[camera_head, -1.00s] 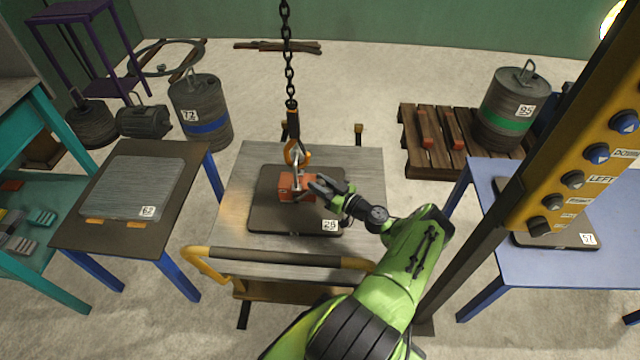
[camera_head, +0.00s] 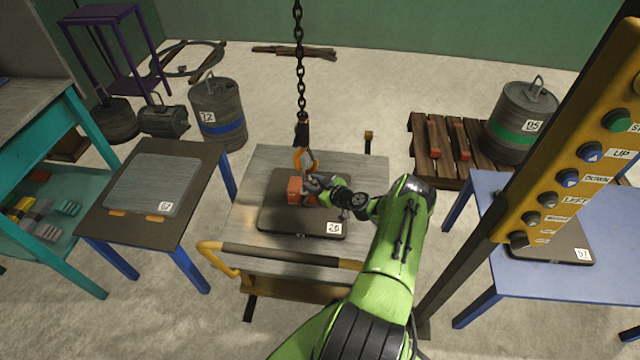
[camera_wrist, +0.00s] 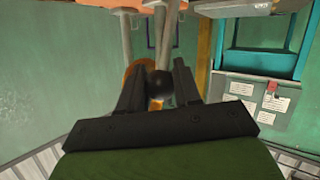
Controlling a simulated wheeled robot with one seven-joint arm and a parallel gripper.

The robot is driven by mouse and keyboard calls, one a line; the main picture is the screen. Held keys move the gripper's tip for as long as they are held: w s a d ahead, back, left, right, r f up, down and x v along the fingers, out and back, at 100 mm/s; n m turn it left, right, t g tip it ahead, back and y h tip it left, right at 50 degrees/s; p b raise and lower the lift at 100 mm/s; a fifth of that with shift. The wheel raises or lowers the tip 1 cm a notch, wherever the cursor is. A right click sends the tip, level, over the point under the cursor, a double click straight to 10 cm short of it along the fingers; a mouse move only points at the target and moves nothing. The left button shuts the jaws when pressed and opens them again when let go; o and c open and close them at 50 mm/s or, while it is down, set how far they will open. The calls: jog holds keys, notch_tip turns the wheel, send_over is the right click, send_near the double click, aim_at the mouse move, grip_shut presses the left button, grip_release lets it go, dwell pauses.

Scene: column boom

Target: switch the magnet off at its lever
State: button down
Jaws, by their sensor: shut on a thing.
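The magnet (camera_head: 294,190) is a small orange-red block hanging at the hook (camera_head: 305,160) on a chain. It sits on or just above a dark plate (camera_head: 275,222) with a white number tag, on a grey-topped cart. My gripper (camera_head: 313,186) is at the magnet's right side and hides part of it. In the wrist view, a black ball knob (camera_wrist: 160,88), seemingly the lever's end, lies between the two fingers of my gripper (camera_wrist: 158,82), which is shut on it. A grey bar and an orange body show beyond the knob. The lever's position cannot be told.
The cart's yellow-and-black handle (camera_head: 280,257) crosses its near side. A table with a grey plate (camera_head: 150,185) stands left, a blue table (camera_head: 555,285) right. A yellow button panel (camera_head: 565,170) rises at the right. Drums and a pallet (camera_head: 440,155) stand behind on the floor.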

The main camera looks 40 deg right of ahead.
jog(key=c, duration=0.8)
grip_release()
jog(key=p+v, duration=0.4)
jog(key=v, duration=1.1)
jog(key=shift+s+a+r, duration=0.1)
jog(key=shift+s+r, duration=0.05)
jog(key=shift+s, duration=0.15)
